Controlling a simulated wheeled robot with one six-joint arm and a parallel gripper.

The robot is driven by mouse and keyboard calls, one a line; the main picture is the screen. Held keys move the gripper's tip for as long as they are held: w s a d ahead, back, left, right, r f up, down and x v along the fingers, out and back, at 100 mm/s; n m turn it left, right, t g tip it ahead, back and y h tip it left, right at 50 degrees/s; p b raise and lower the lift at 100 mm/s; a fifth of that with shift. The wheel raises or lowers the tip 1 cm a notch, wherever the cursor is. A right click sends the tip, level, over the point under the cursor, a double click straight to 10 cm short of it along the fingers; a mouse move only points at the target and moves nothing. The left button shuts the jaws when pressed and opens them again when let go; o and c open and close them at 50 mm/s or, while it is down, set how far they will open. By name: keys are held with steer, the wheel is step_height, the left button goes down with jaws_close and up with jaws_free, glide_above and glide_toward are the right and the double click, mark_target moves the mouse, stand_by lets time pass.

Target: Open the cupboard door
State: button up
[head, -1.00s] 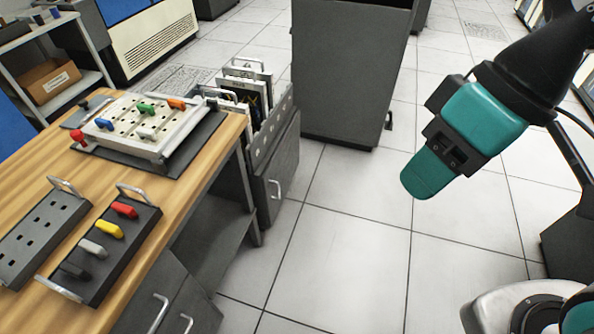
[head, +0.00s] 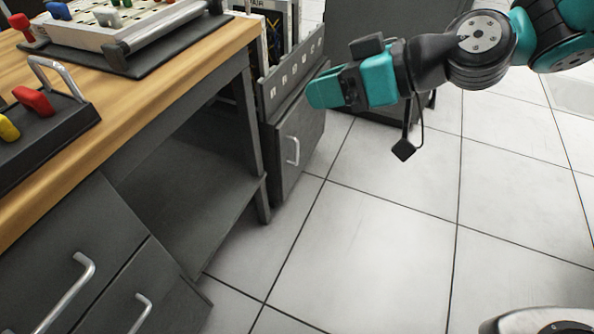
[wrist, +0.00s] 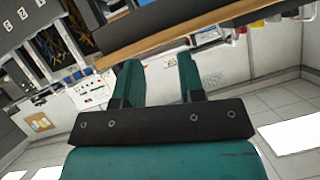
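Two dark grey fronts with silver bar handles sit under the wooden desk, a left one (head: 75,240) and a right one (head: 150,290); both look shut. A smaller grey cabinet door (head: 299,150) with a silver handle (head: 292,150) is beyond the desk, below a slotted rack, and also looks shut. I cannot tell which one is the cupboard. My teal gripper (head: 316,93) is in the air in front of the rack, right of the desk, touching no handle. In the wrist view its two fingers (wrist: 157,75) are apart with nothing between them.
An open shelf (head: 200,205) is under the desk. A tall grey cabinet (head: 380,50) stands behind my gripper. The tiled floor (head: 370,250) is clear.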

steer(key=w+d+f+m+t+b, duration=0.15)
steer(key=w+f+t+b, duration=0.35)
steer(key=f+b, duration=0.7)
steer(key=w+d+f+m+t+h+b, duration=0.1)
steer(key=w+f+m+t+b, duration=0.15)
steer(key=w+f+b, duration=0.9)
steer(key=d+f+m+t+b, duration=0.1)
steer(key=f+t+b, duration=0.4)
steer(key=f, duration=1.3)
steer(key=p, duration=0.3)
glide_above(297, 162)
steer(key=shift+w+f+g+h, duration=0.3)
steer(key=shift+g, duration=0.05)
jaws_close()
